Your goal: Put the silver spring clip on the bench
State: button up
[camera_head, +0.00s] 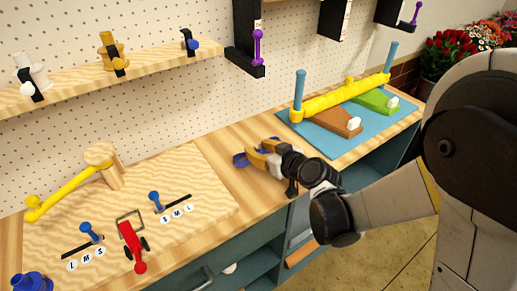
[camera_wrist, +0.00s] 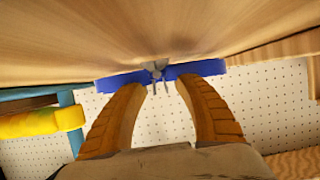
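A small silver clip-like piece (camera_wrist: 157,67) with blue arms (camera_wrist: 208,68) on either side shows just beyond my fingertips in the wrist view. I take it to be the silver spring clip. In the head view its blue part (camera_head: 240,160) shows at the fingertips, over the wooden bench (camera_head: 236,132). My gripper (camera_wrist: 163,86) has two curved orange fingers, spread apart with a gap between the tips. In the head view my gripper (camera_head: 254,158) is low at the bench's middle. I cannot tell whether the clip touches the bench or the fingertips.
A light wooden board (camera_head: 190,170) with blue pegs and a red tool (camera_head: 131,243) lies to the left. A blue mat (camera_head: 335,145) with a yellow bar (camera_head: 345,97) and wedges lies to the right. A pegboard wall (camera_head: 160,100) with a shelf (camera_head: 75,82) stands behind.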

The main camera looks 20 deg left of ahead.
jog(key=shift+r, duration=0.25)
jog(key=p+v, duration=0.3)
jog(key=v, duration=0.8)
jog(key=shift+s+d+r+p, duration=0.15)
jog(key=shift+s+d+p, duration=0.15)
jog(key=shift+p, duration=0.1)
jog(key=shift+d+r, duration=0.2)
jog(key=shift+d, duration=0.25)
jog(key=s+d+r+m+h, duration=0.2)
jog(key=s+d+m+h, duration=0.1)
jog(key=d, duration=0.5)
jog(key=s+d+r+m+g+h, duration=0.1)
jog(key=s+d+m+h, duration=0.2)
jog(key=s+d, duration=0.3)
jog(key=s+d+r+m+h, duration=0.2)
jog(key=s+d+m+h, duration=0.2)
jog(key=d, duration=0.8)
jog(key=shift+s+r+g, duration=0.25)
jog(key=shift+r+g, duration=0.05)
jog(key=shift+g, duration=0.1)
jog(key=shift+a, duration=0.1)
